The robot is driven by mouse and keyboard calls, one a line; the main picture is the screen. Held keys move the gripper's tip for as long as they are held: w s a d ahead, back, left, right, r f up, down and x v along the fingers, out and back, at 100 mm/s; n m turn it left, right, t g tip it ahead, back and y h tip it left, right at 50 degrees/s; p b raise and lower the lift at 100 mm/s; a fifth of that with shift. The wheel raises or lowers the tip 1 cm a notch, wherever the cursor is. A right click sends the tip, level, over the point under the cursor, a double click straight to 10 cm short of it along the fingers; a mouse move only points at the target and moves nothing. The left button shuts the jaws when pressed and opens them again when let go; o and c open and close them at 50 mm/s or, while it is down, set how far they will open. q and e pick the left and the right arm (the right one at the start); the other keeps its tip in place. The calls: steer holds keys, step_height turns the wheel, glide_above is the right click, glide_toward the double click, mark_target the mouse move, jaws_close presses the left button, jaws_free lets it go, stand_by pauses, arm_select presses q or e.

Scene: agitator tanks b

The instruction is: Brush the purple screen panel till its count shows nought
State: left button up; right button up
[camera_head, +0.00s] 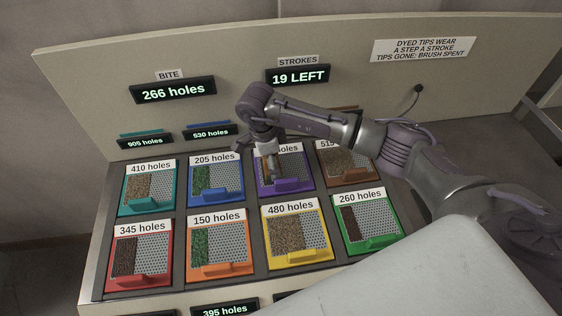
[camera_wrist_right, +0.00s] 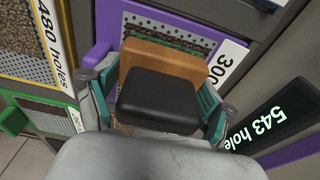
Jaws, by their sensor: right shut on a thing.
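The purple screen panel (camera_head: 291,185) is in the top row, third from left. Its label is partly covered by my right arm; in the wrist view the purple panel (camera_wrist_right: 180,18) shows a label (camera_wrist_right: 227,62) beginning "300". My right gripper (camera_head: 265,148) is over this panel, shut on a brush. In the wrist view the brush has a black grip (camera_wrist_right: 160,98) and a tan block (camera_wrist_right: 163,62) between the teal-padded fingers. Dark green bristle or debris shows at the block's far edge; I cannot tell whether the brush touches the mesh. My left gripper is out of view.
Other panels surround it: blue (camera_head: 213,180), brown (camera_head: 348,162), yellow (camera_head: 295,235), green (camera_head: 368,218), orange and red. The backboard's strokes display (camera_head: 298,76) reads 19 LEFT; the bite display (camera_head: 173,90) reads 266 holes. A display (camera_wrist_right: 268,128) reads 543 holes.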

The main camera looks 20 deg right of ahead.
steer(key=shift+a, duration=0.15)
step_height(320, 180, up, 5)
steer(key=p, duration=0.3)
steer(key=shift+f, duration=0.15)
stand_by(1.2)
step_height(320, 180, down, 4)
steer(key=b, duration=0.3)
steer(key=shift+w+r+b, duration=0.15)
steer(key=shift+r+b, duration=0.1)
steer(key=shift+b, duration=0.1)
steer(key=shift+f+b, duration=0.6)
steer(key=shift+s+d, duration=0.25)
steer(key=shift+d, duration=0.5)
steer(key=shift+s+d, duration=0.25)
steer(key=shift+d, duration=0.5)
